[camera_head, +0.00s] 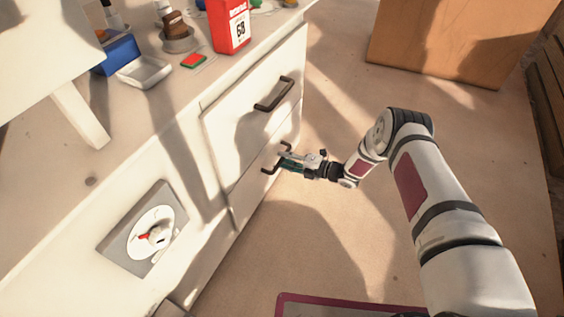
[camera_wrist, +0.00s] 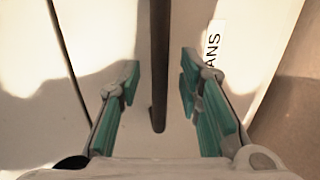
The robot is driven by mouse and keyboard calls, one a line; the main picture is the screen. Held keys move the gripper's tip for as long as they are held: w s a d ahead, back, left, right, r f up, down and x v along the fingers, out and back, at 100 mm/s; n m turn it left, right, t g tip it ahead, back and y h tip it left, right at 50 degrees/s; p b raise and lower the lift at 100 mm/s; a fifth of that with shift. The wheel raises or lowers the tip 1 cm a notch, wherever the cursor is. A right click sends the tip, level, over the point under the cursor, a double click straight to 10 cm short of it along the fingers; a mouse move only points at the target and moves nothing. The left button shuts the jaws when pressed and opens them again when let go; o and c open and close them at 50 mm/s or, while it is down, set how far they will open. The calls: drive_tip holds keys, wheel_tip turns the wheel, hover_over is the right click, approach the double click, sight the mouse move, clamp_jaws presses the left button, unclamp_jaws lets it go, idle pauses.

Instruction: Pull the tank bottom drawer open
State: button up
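The bottom drawer (camera_head: 257,193) is a pale front below an upper drawer, and it looks shut. Its dark bar handle (camera_head: 267,171) is partly hidden by my gripper (camera_head: 284,161). In the wrist view the handle (camera_wrist: 159,40) runs from the top edge down between the two teal-padded fingers of my gripper (camera_wrist: 160,84). The fingers are open, one on each side of the bar, with a visible gap on both sides. Part of a white label (camera_wrist: 214,42) reading "ANS" shows on the drawer front, right of the handle.
The upper drawer (camera_head: 235,130) has its own dark handle (camera_head: 273,94). The counter (camera_head: 130,110) above holds a red box (camera_head: 228,25), a blue bin (camera_head: 116,54) and a white tray (camera_head: 144,71). A wooden box (camera_head: 455,40) stands at the back. The floor before the drawers is clear.

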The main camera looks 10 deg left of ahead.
drive_tip(key=shift+x, duration=0.9)
clamp_jaws()
drive_tip(key=shift+d, duration=0.1)
